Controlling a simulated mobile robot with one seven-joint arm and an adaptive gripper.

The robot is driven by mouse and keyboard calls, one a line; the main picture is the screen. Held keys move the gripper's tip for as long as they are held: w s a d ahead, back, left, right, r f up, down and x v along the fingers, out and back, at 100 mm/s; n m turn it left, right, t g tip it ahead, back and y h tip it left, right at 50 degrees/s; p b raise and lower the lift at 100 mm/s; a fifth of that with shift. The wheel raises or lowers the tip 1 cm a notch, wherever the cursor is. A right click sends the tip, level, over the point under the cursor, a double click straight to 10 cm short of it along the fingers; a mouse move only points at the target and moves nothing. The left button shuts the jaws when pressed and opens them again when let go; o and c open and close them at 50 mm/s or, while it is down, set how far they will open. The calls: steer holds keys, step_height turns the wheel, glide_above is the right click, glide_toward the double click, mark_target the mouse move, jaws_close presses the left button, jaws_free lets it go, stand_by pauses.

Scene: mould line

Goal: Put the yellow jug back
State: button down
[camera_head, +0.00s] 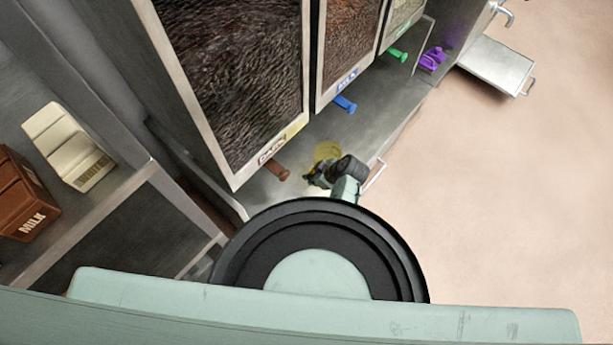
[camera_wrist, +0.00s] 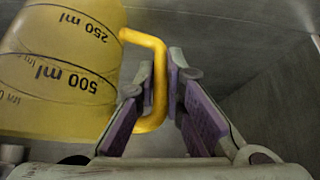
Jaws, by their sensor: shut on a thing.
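The yellow jug (camera_wrist: 65,75) fills the left of the wrist view, with 250 ml and 500 ml marks that read upside down there. Its yellow handle (camera_wrist: 157,75) runs between the two purple-padded fingers of my gripper (camera_wrist: 158,95), which is shut on it. In the head view the jug (camera_head: 328,151) shows small and partly hidden behind my gripper (camera_head: 315,172), over the grey metal shelf below the hoppers. I cannot tell whether the jug touches the shelf.
Hoppers with brown, blue (camera_head: 344,104) and green (camera_head: 397,54) taps stand above the metal shelf (camera_head: 375,125). A purple object (camera_head: 433,58) lies at its far end. A milk chocolate bar (camera_head: 24,192) and a white bar (camera_head: 68,147) lie on a left shelf. Open floor lies right.

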steer(key=x, duration=0.3)
steer(key=shift+a+f+p, duration=0.25)
steer(key=shift+a+p, duration=0.05)
steer(key=shift+a, duration=0.1)
steer(key=shift+f, duration=0.4)
steer(key=shift+f, duration=0.1)
steer(key=c, duration=1.7)
jaws_free()
